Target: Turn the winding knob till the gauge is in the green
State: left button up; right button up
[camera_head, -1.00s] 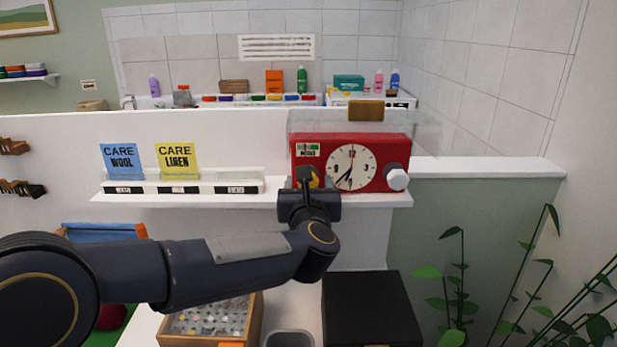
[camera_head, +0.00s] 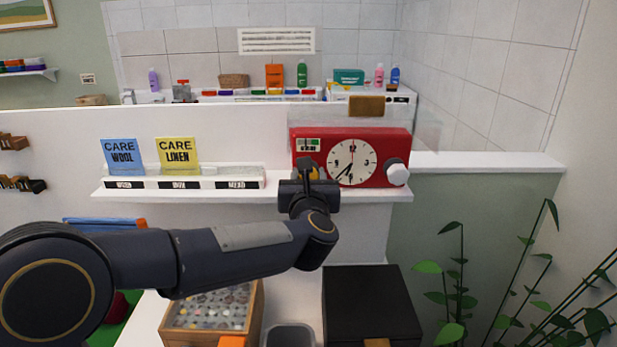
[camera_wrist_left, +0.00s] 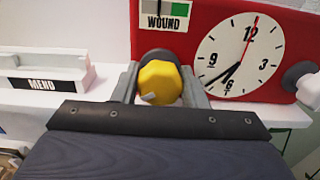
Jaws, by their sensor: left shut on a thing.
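The red clock (camera_head: 391,141) stands on the white shelf, with a white round dial. Its yellow winding knob (camera_wrist_left: 160,82) is at the lower left of the front, below the gauge (camera_wrist_left: 165,12) labelled WOUND. The gauge has a grey part and a green part; a dark needle mark shows near where they meet, and I cannot tell exactly which side it is on. My left gripper (camera_wrist_left: 163,88) is shut on the yellow knob, one finger on each side. In the head view the left gripper (camera_head: 308,178) hides most of the knob. My right gripper is not in view.
A grey-white knob (camera_head: 397,173) sticks out on the clock's right side. Care cards and a labelled tray (camera_head: 215,183) stand on the shelf to the left. Below are a wooden box (camera_head: 257,305) and a black box (camera_head: 370,305). Plants stand at the right.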

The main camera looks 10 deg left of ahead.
pick_arm(q)
jog(key=shift+m, duration=0.3)
jog(key=m+b, duration=0.1)
jog(key=m, duration=0.2)
jog(key=shift+f, duration=0.1)
jog(key=m, duration=0.4)
jog(key=shift+d+m, duration=0.1)
jog(key=shift+m, duration=0.2)
jog(key=m, duration=0.4)
jog(key=shift+d+m, duration=0.1)
jog(key=shift+m, duration=0.2)
jog(key=m+p, duration=0.2)
jog(key=m, duration=0.3)
jog(key=shift+m, duration=0.3)
jog(key=m+p, duration=0.3)
jog(key=m, duration=0.2)
jog(key=m+p, duration=0.2)
jog(key=m, duration=0.3)
jog(key=shift+f+m+p, duration=0.15)
jog(key=shift+m+p, duration=0.2)
jog(key=shift+m, duration=0.05)
jog(key=m+p, duration=0.3)
jog(key=m, duration=0.3)
jog(key=shift+a+f+m+p, duration=0.1)
jog(key=shift+m+p, duration=0.55)
jog(key=shift+m, duration=0.4)
jog(key=shift+a+f+m+p, duration=0.1)
jog(key=shift+m+p, duration=0.5)
jog(key=shift+m, duration=0.45)
